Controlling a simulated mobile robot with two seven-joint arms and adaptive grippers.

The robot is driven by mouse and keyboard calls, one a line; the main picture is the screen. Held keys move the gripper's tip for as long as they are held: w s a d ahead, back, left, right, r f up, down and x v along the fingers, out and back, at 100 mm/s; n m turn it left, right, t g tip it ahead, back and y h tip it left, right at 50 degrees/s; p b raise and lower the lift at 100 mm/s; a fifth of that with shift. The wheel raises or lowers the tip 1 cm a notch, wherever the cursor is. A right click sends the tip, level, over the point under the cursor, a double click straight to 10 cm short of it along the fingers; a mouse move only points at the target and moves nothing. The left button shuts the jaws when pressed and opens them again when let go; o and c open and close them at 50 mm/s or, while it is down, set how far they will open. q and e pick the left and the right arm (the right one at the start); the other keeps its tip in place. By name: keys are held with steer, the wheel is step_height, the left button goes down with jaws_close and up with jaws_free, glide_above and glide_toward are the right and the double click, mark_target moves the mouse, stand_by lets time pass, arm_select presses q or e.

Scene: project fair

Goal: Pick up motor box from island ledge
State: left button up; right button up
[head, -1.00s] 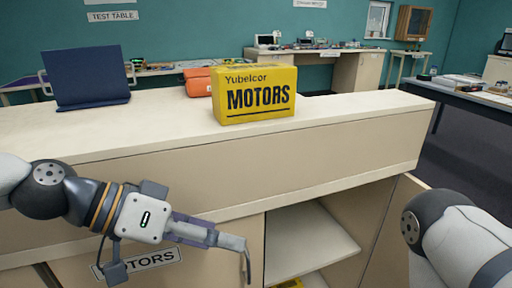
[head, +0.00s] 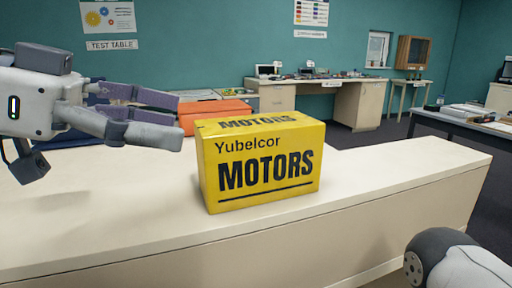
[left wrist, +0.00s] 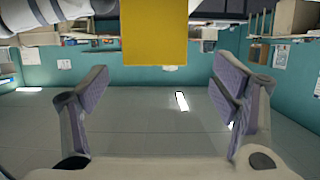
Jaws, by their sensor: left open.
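The yellow motor box (head: 262,165), marked "Yubelcor MOTORS", stands upright on the pale island ledge (head: 130,225). My left gripper (head: 180,120) is open and empty, just left of the box and near the height of its top, with its fingers pointing right toward it. In the left wrist view the yellow box (left wrist: 154,35) shows at the top middle, beyond and between the spread fingers of the left gripper (left wrist: 160,95). The box looks apart from the fingers. Only a part of my right arm shows at the lower right of the head view; its gripper is out of view.
An orange case (head: 212,113) lies behind the box. A dark blue object (head: 70,140) sits behind my left gripper, partly hidden. The ledge right of the box is clear. A desk with equipment (head: 340,95) stands at the back, and a dark table (head: 470,128) at the right.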

mark_target(233, 124)
arm_select(q)
steer(key=x, duration=0.6)
steer(key=r+x, duration=0.1)
steer(key=x, duration=0.2)
steer(key=shift+s+d, duration=0.15)
steer(key=shift+d, duration=0.3)
steer(key=shift+r, duration=0.1)
steer(key=c, duration=1.8)
